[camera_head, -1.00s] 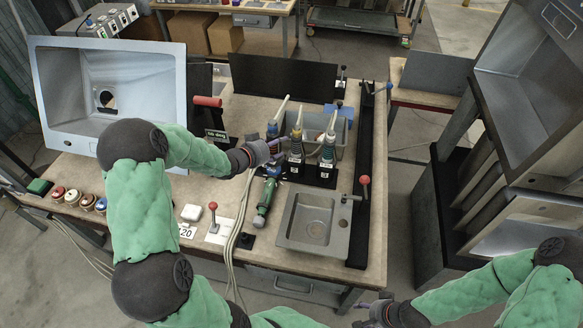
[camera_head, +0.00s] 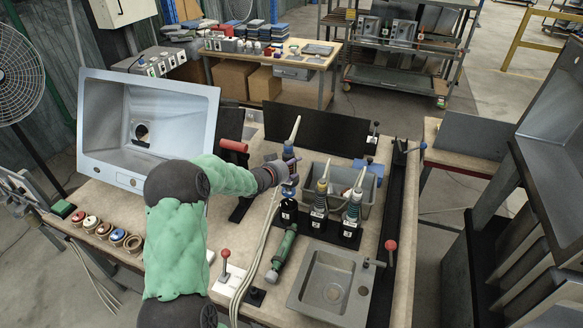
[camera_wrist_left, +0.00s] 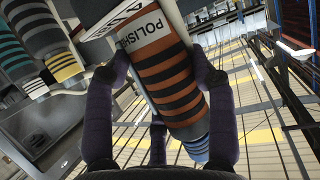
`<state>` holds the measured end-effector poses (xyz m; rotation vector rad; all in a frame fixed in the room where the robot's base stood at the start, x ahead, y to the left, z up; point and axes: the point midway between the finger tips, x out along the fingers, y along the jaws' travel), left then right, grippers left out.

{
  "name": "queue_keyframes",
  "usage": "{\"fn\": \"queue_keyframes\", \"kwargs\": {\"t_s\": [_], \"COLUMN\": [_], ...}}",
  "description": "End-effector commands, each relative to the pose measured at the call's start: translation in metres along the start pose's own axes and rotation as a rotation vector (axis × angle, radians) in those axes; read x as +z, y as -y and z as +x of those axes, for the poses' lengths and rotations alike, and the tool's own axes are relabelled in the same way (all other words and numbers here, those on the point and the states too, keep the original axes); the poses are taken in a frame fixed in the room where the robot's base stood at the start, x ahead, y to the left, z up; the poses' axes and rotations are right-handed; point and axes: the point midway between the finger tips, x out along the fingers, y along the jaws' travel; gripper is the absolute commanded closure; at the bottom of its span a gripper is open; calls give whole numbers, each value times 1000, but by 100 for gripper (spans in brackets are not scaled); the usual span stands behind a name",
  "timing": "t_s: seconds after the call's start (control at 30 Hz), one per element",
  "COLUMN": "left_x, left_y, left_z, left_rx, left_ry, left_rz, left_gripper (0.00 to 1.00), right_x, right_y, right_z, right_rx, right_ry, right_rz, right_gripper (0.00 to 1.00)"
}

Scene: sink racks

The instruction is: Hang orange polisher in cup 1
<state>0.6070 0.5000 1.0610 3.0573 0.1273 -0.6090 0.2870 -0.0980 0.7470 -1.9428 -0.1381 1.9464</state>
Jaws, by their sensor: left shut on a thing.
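The orange polisher (camera_head: 289,153) is held upright in my left gripper (camera_head: 286,175), its pale cone pointing up. In the left wrist view the orange polisher (camera_wrist_left: 170,82) has orange and black bands and a POLISHER label, between the two purple fingers of the left gripper (camera_wrist_left: 162,68). A black cup (camera_head: 288,212), the leftmost of the row, is below the held tool; whether they touch is unclear. A yellow-marked tool (camera_head: 320,196) and a teal-marked tool (camera_head: 354,205) stand in the cups to its right. My right gripper is out of view.
A green tool (camera_head: 283,252) lies on the workbench in front of the cups. A grey bin (camera_head: 372,194) stands behind them and a metal sink (camera_head: 330,292) in front. A large steel basin (camera_head: 145,125) stands left.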

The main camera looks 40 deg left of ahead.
Motion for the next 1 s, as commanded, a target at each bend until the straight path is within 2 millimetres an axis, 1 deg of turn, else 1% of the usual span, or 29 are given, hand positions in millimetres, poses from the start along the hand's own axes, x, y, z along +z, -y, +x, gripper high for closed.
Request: {"fn": "queue_keyframes", "kwargs": {"t_s": [0.03,0.07,0.27,1.0], "left_x": [-4,-4,7,69], "left_y": [1,1,1,2], "left_z": [-1,-1,4,30], "left_rx": [-1,-1,-1,-2], "left_ry": [-6,-6,-6,-7], "left_rz": [1,1,2,1], "left_gripper": [96,96,96,96], "right_x": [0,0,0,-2], "right_y": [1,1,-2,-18], "right_z": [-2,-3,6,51], "right_rx": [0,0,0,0], "right_ry": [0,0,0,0], "right_rz": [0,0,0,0], "right_gripper": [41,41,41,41]}}
